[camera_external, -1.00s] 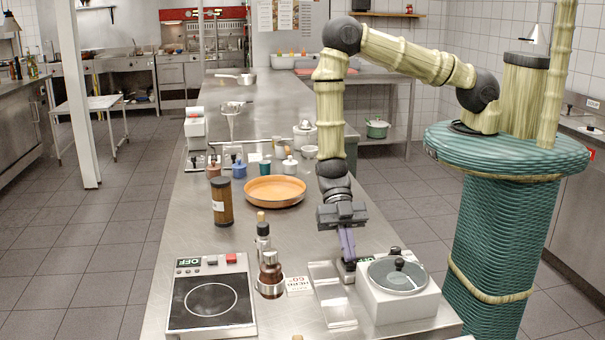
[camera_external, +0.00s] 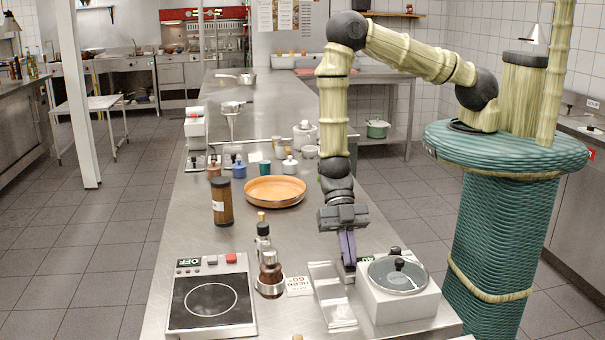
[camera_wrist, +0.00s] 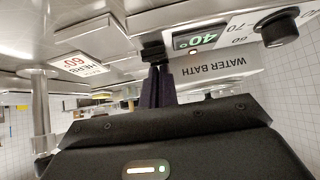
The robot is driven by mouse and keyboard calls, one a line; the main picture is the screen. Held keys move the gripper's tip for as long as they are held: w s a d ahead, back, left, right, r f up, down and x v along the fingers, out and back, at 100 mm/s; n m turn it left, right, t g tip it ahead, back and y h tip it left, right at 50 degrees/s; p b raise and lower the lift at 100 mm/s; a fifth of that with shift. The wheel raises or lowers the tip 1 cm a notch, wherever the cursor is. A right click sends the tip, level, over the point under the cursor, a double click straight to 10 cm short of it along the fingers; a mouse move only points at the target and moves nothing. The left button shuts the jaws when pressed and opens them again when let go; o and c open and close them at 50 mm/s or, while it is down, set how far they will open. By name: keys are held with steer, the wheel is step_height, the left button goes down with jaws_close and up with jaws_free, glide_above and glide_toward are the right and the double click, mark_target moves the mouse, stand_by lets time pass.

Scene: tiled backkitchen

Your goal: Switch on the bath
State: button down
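The water bath (camera_external: 402,300) is a white box with a glass lid and a black lid knob, at the front right of the steel counter. In the wrist view its face, labelled WATER BATH (camera_wrist: 215,68), shows a lit green 40° display (camera_wrist: 200,38) and a black dial (camera_wrist: 281,27). A switch is not clearly visible.
A clear tray (camera_external: 331,300) lies left of the bath. A sign reading 60° (camera_wrist: 78,64), two bottles (camera_external: 269,272) and a hotplate (camera_external: 211,300) showing OFF stand further left. An orange dish (camera_external: 275,191) and several jars are behind.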

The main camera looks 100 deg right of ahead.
steer(key=shift+s+a+r, duration=0.1)
steer(key=shift+a+r, duration=0.15)
steer(key=shift+a, duration=0.55)
steer(key=shift+r+p, duration=0.75)
step_height(320, 180, up, 3)
steer(key=shift+a+p, duration=0.1)
steer(key=shift+p, duration=1.05)
steer(key=shift+d+b, duration=0.3)
steer(key=shift+b, duration=0.1)
steer(key=a+r+b+v, duration=0.1)
steer(key=b+v, duration=0.1)
steer(key=v, duration=0.7)
